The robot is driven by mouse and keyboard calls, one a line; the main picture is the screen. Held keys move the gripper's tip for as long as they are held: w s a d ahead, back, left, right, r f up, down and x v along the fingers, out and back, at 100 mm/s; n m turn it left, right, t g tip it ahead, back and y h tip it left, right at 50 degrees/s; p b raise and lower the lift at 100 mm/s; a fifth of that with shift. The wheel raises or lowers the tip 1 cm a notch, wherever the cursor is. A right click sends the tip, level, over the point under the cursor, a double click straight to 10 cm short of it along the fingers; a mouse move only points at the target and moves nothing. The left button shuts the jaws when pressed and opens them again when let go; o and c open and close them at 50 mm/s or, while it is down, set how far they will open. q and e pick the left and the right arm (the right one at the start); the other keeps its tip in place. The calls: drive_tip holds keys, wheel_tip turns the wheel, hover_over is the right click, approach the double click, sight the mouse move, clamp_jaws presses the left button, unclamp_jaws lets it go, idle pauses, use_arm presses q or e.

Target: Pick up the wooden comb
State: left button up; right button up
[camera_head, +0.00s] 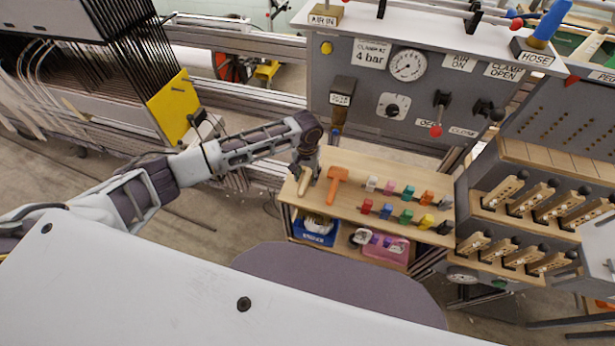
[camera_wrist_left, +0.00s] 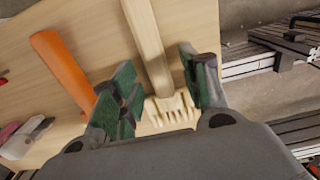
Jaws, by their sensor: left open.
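The wooden comb (camera_wrist_left: 150,45) lies on the light wood shelf. Its pale handle and toothed head (camera_wrist_left: 170,112) show in the left wrist view. In the head view only part of the comb (camera_head: 304,183) shows below the gripper. My left gripper (camera_head: 306,168) is over the comb at the shelf's left end. In the left wrist view the green-padded fingers of my left gripper (camera_wrist_left: 157,66) are open, one on each side of the comb, with gaps visible. I cannot tell how far above the shelf the fingertips are. My right gripper is not in view.
An orange-handled tool (camera_head: 336,184) lies close to the right of the comb. Several coloured pieces (camera_head: 406,192) stand in rows on the shelf (camera_head: 350,160). A blue bin (camera_head: 316,236) and a pink bin (camera_head: 386,250) sit below. A grey control panel (camera_head: 350,60) rises behind.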

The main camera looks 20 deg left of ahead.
sight(307, 176)
use_arm(q)
clamp_jaws()
drive_tip(key=shift+r, duration=0.15)
wheel_tip(307, 176, up, 10)
idle(0.9)
